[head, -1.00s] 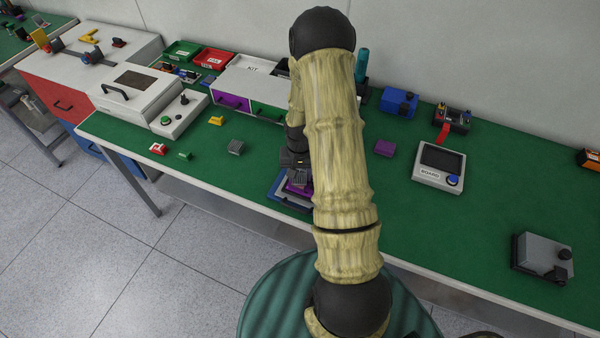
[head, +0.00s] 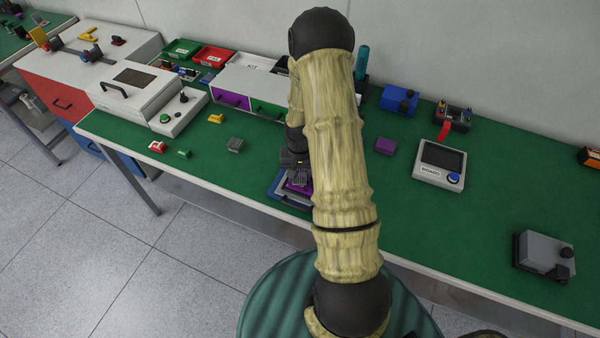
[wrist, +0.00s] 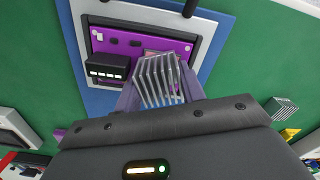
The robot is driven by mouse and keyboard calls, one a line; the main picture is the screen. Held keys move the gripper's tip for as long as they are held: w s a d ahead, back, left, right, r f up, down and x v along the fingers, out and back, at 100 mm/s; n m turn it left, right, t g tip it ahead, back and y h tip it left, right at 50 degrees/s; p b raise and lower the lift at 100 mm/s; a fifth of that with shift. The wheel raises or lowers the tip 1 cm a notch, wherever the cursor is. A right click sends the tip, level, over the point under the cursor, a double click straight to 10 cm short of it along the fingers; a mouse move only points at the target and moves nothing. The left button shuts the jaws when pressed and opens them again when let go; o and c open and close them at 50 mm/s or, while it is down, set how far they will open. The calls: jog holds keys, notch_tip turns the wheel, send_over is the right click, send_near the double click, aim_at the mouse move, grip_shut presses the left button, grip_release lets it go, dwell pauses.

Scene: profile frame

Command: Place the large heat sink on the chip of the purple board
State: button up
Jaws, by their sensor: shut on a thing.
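My gripper (wrist: 157,88) is shut on a grey finned heat sink (wrist: 155,78), held over the purple board (wrist: 117,42) in the wrist view. The board lies in a grey and blue fixture (wrist: 207,28) and carries a black block with white marks at its left. A small pinkish patch shows just behind the fins; the heat sink hides most of the spot, so I cannot tell whether it touches the chip. In the head view my gripper (head: 294,163) is over the board (head: 295,187), partly behind my arm. A second grey heat sink (head: 235,145) lies on the green table.
Small yellow (head: 216,118), green (head: 184,153) and red-white (head: 157,147) parts lie to the left. A drawer unit (head: 262,92) stands behind. A purple block (head: 385,146) and a board tester (head: 439,163) stand to the right.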

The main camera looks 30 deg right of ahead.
jog(key=o, duration=1.1)
jog(key=shift+o, duration=0.2)
notch_tip(320, 180, up, 18)
jog(key=b, duration=0.1)
jog(key=shift+w+f+b, duration=0.15)
jog(key=shift+f+b, duration=0.1)
jog(key=shift+b, duration=0.1)
jog(key=shift+a, duration=0.2)
jog(key=s+a+r+n+t, duration=0.2)
jog(key=s+a+n, duration=0.3)
jog(key=s+a, duration=0.7)
jog(key=shift+s+a+r+n+t, duration=0.3)
jog(key=shift+s+a+r+n, duration=0.1)
jog(key=shift+a+r, duration=0.2)
